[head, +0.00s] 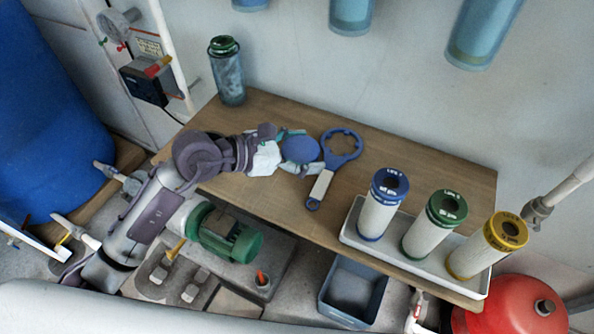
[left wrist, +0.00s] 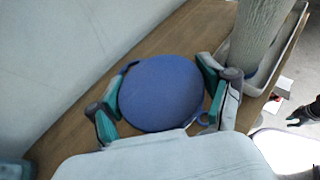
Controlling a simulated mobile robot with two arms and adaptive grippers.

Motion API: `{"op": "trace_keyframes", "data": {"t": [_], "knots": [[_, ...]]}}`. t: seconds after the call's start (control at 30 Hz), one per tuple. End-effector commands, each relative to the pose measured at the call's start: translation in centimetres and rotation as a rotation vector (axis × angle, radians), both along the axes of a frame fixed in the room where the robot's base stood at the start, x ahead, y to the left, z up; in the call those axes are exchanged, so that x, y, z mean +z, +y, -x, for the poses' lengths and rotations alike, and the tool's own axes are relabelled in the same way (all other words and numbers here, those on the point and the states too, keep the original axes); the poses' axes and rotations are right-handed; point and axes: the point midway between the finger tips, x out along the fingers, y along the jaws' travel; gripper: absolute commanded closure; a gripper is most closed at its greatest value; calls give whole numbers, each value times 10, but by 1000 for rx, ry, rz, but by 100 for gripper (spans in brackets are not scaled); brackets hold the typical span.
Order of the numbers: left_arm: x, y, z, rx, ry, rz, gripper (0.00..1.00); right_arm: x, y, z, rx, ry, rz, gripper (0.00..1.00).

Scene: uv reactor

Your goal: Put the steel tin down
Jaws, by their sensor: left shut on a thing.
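The steel tin (head: 300,149) shows as a round blue top over the wooden bench, left of the blue ring wrench (head: 341,148). My left gripper (head: 303,152) is shut on it, with its teal finger pads on either side. In the left wrist view the tin (left wrist: 160,93) sits between the two fingers, its blue top facing the camera. Its sides and underside are hidden, so I cannot tell whether it touches the bench. My right gripper is not in view.
The wooden bench (head: 415,171) has a white tray (head: 352,232) with blue, green and yellow capped filter cartridges at its right. A green-capped clear housing (head: 228,78) stands at the back left. Clear housings hang above. A grey-blue bin (head: 352,290) is below the bench.

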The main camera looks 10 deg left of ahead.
Motion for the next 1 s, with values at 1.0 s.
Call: {"op": "trace_keyframes", "data": {"t": [1.0], "knots": [[-104,115,-23,2,4,4,59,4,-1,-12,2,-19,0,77]]}}
